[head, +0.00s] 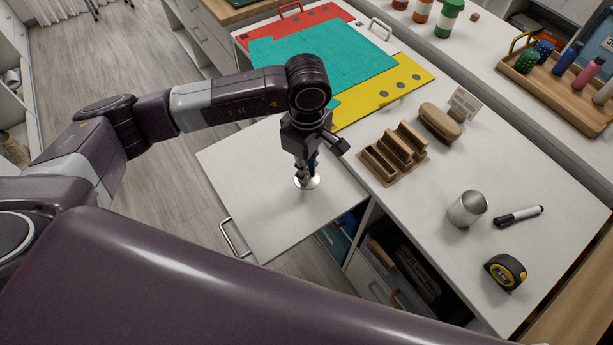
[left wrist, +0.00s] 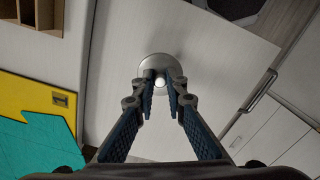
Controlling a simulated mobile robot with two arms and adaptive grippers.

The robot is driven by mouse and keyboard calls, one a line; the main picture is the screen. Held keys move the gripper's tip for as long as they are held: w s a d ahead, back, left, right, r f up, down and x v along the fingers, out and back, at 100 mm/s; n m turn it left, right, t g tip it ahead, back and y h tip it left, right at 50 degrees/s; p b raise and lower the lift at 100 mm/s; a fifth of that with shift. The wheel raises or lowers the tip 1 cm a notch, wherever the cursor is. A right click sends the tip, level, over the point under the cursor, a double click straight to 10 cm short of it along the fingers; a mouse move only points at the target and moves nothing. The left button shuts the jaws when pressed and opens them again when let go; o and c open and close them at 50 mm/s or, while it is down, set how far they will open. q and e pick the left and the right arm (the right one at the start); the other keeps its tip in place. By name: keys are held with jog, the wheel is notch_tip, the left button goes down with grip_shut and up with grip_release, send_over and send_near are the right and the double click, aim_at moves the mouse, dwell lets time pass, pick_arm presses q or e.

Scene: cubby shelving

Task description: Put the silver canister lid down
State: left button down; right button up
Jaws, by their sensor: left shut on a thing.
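The silver canister lid (head: 313,183) is a small round metal disc with a knob, low over or on the pale pull-out board in the head view; I cannot tell whether it touches the board. My left gripper (head: 307,168) points down and is shut on the lid's knob. In the left wrist view the lid (left wrist: 161,62) shows beyond the fingertips of the left gripper (left wrist: 162,82), with the knob between them. The silver canister (head: 467,209) stands upright on the counter to the right. My right gripper is not in view.
The pull-out board (head: 240,165) is otherwise bare. On the counter are a wooden organizer (head: 394,153), a brush (head: 440,122), a marker (head: 518,216) and a tape measure (head: 505,271). Coloured mats (head: 400,85) lie at the back. A wooden tray (head: 560,90) holds bottles.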

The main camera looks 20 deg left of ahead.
pick_arm(q)
notch_tip(320, 180, down, 4)
jog(key=shift+f+p, duration=0.15)
jog(key=shift+p, duration=0.25)
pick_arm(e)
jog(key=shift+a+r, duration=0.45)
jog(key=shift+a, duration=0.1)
pick_arm(q)
jog(key=shift+f, duration=0.15)
jog(key=c, duration=2)
grip_release()
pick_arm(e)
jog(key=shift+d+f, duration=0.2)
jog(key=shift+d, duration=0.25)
pick_arm(q)
jog(key=shift+o, duration=0.2)
